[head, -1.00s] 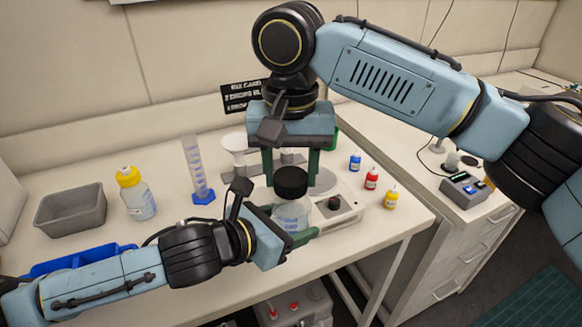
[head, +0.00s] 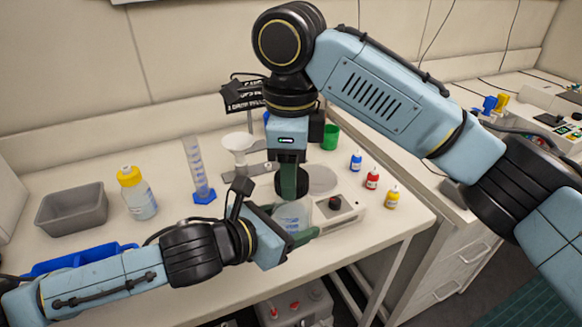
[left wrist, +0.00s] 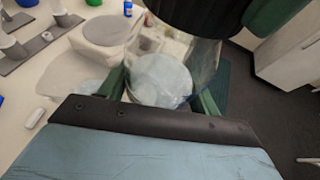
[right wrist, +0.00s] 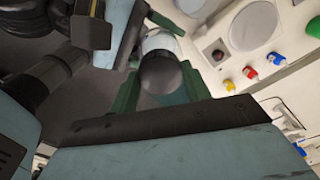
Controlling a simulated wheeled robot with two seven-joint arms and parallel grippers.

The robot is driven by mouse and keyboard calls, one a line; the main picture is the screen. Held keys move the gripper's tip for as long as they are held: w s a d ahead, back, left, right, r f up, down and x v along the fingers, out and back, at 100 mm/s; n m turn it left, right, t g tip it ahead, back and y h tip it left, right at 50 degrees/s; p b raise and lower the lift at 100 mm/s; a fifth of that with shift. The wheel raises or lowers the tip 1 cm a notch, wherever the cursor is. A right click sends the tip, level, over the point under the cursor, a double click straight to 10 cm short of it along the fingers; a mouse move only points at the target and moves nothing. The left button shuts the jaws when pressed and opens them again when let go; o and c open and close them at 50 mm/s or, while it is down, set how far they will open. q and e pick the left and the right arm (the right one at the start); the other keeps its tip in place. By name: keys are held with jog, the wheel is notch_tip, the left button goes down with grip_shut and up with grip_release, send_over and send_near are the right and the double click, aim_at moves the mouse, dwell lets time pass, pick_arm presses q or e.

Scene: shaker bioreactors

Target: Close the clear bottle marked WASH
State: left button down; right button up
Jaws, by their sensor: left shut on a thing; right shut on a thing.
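The clear bottle (head: 293,215) stands upright above the front of the bench. Its marking is too small to read. My left gripper (left wrist: 160,95) is shut around its body, one green finger on each side. A black cap (head: 291,181) is at the top of the bottle, directly above its body. It also shows in the right wrist view (right wrist: 162,75). My right gripper (right wrist: 160,90) points down from above and is shut on the cap. The bottle's neck is hidden, so I cannot tell how far the cap is seated.
A white device with a round plate and black knob (head: 335,202) is just behind the bottle. Small blue (head: 356,162), red (head: 372,178) and yellow (head: 392,197) bottles stand to the right. A yellow-capped bottle (head: 137,193), grey bin (head: 72,208) and measuring cylinder (head: 197,170) stand left.

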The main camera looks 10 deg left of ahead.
jog(key=o, duration=0.9)
jog(key=shift+o, duration=0.2)
jog(key=shift+r, duration=2.25)
jog(key=shift+c, duration=0.4)
